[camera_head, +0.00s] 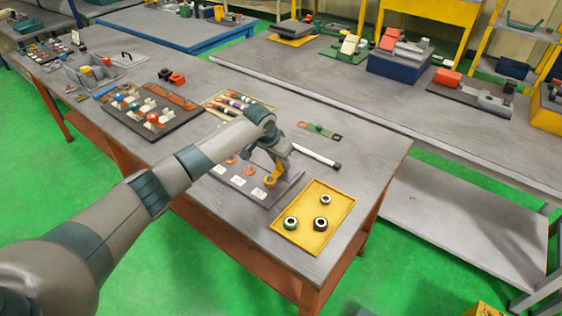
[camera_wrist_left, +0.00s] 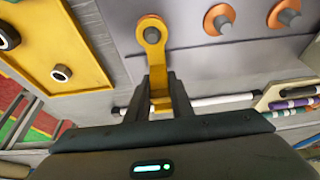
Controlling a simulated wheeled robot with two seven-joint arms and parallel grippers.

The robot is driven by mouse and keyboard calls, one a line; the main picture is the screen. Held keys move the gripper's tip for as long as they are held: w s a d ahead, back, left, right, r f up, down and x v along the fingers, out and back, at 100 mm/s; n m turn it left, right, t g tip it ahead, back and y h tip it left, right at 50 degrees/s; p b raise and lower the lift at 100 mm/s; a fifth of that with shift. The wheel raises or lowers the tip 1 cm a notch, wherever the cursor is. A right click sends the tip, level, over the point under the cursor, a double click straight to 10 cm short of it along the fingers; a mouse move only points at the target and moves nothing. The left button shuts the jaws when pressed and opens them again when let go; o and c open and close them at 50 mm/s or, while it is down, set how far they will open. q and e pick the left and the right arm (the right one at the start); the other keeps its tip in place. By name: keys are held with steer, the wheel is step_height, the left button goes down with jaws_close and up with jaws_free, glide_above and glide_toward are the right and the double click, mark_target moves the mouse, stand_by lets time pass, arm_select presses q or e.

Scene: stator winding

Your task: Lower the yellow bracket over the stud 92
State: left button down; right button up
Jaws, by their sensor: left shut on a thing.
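The yellow bracket (camera_wrist_left: 152,62) is a flat piece with a ring at its far end. My left gripper (camera_wrist_left: 160,97) is shut on its near end, and the bracket also shows in the head view (camera_head: 274,176). In the wrist view a grey stud (camera_wrist_left: 152,35) shows within the ring's hole. I cannot tell how far the ring is down around it. The grey stud board (camera_wrist_left: 190,48) bears other studs with orange rings (camera_wrist_left: 219,18) around them. White labels (camera_head: 258,193) on the board are too small to read. My right gripper is not in view.
A yellow tray (camera_head: 335,235) with several round parts stands right of the board. A white rod (camera_head: 315,157) lies behind the gripper. A box of coloured rolls (camera_head: 222,103) and a dark tray (camera_head: 140,128) of parts lie further left.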

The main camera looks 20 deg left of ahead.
arm_select(q)
steer(key=shift+f, duration=0.25)
steer(key=c, duration=1.5)
jaws_free()
steer(key=shift+r, duration=0.1)
step_height(320, 180, up, 7)
steer(key=p, duration=0.7)
